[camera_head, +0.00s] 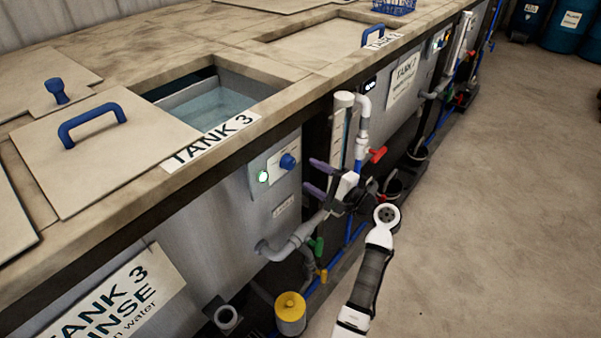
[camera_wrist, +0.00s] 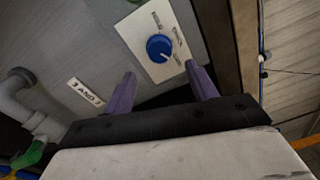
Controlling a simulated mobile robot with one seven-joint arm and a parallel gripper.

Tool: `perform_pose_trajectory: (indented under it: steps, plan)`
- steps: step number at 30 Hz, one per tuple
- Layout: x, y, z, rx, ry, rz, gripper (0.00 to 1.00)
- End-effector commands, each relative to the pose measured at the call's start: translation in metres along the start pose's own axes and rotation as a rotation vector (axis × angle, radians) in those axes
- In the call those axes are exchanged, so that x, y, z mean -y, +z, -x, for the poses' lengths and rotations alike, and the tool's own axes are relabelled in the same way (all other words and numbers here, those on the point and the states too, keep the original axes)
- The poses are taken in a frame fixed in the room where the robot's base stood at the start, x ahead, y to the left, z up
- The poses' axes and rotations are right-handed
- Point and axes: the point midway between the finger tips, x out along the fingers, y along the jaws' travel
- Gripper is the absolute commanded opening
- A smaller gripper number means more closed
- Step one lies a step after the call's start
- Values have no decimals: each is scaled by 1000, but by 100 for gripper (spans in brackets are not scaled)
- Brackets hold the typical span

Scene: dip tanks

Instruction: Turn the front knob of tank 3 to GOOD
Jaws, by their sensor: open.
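The blue front knob (camera_head: 287,161) of tank 3 sits on a pale plate on the grey front panel, below the TANK 3 label (camera_head: 210,143). In the wrist view the knob (camera_wrist: 159,47) shows beyond my fingertips, with a white pointer mark and small lettering around it that I cannot read. My gripper (camera_head: 312,177) is open, with its purple fingers apart and pointing toward the panel. In the wrist view my gripper (camera_wrist: 162,84) has the knob roughly between and ahead of its fingers, not touching it.
A round greenish light (camera_head: 263,177) is left of the knob. Grey pipe (camera_head: 290,243), a green valve handle (camera_head: 317,246) and a red valve handle (camera_head: 378,155) stand out near my gripper. A yellow canister (camera_head: 290,309) is below. The floor (camera_head: 490,200) at right is clear.

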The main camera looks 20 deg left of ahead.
Motion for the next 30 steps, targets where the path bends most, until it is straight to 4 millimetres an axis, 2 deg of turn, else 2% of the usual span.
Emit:
perform_pose_trajectory:
  steps: [1,6,12,30]
  plan:
    - [-4,-2,13,-3,-1,1,57]
    - [-2,-1,46,-3,-1,2,57]
    - [-1,0,67,1,0,0,57]
    - [0,0,70,-6,6,12,57]
